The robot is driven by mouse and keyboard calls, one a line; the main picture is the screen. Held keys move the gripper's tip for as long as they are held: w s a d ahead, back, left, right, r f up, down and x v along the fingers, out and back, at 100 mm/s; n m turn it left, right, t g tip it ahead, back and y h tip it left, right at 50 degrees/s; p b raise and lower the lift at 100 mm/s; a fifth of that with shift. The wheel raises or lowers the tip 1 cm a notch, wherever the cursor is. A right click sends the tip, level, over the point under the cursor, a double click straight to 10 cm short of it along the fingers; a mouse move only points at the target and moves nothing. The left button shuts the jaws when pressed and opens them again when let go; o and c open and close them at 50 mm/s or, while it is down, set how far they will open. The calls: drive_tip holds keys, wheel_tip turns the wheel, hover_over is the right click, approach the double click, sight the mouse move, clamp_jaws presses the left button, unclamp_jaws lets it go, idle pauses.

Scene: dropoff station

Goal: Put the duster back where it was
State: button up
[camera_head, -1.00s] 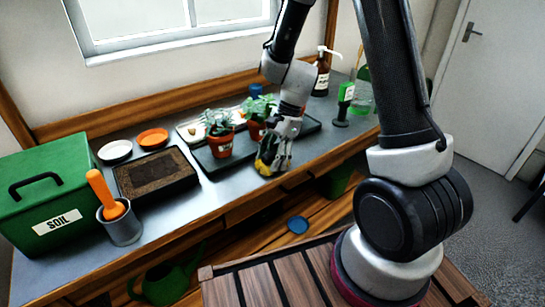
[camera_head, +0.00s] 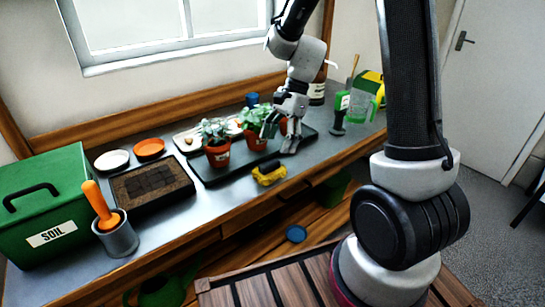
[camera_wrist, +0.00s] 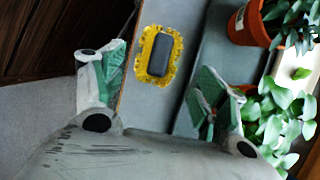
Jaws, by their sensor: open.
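The duster (camera_head: 269,173) has a yellow fringe and a dark back. It lies on the grey bench (camera_head: 215,205) near the front edge, close beside the dark plant tray (camera_head: 222,174). In the wrist view the duster (camera_wrist: 158,56) shows whole, between the bench edge and the tray. My gripper (camera_head: 280,136) is open and empty, above and behind the duster near the potted plants. In the wrist view its two fingers (camera_wrist: 157,86) are spread wide, with the duster beyond them and apart from them.
Terracotta pots (camera_head: 218,153) with leafy plants stand on the tray, close to my gripper. A soil tray (camera_head: 125,203), a green soil box (camera_head: 60,172) and a grey cup (camera_head: 117,238) stand left.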

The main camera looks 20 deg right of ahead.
drive_tip(key=s+d+r+n+t+h, duration=0.1)
drive_tip(key=s+d+r+n, duration=0.25)
drive_tip(key=s+r, duration=0.2)
drive_tip(key=s+d+r+n+t+h, duration=0.1)
drive_tip(key=s+d+r+n+t, duration=0.2)
drive_tip(key=r, duration=0.4)
drive_tip(key=s+d+r+n+t+h, duration=0.1)
drive_tip(key=s+d+r+n, duration=0.1)
drive_tip(key=s+n, duration=0.2)
drive_tip(key=s+d+r+n+h, duration=0.1)
drive_tip(key=s+d+n, duration=0.2)
drive_tip(key=s, duration=0.4)
drive_tip(key=shift+s+r+n+t, duration=0.25)
drive_tip(key=shift+r+n+t, duration=0.15)
drive_tip(key=shift+n, duration=0.05)
drive_tip(key=shift+d, duration=0.1)
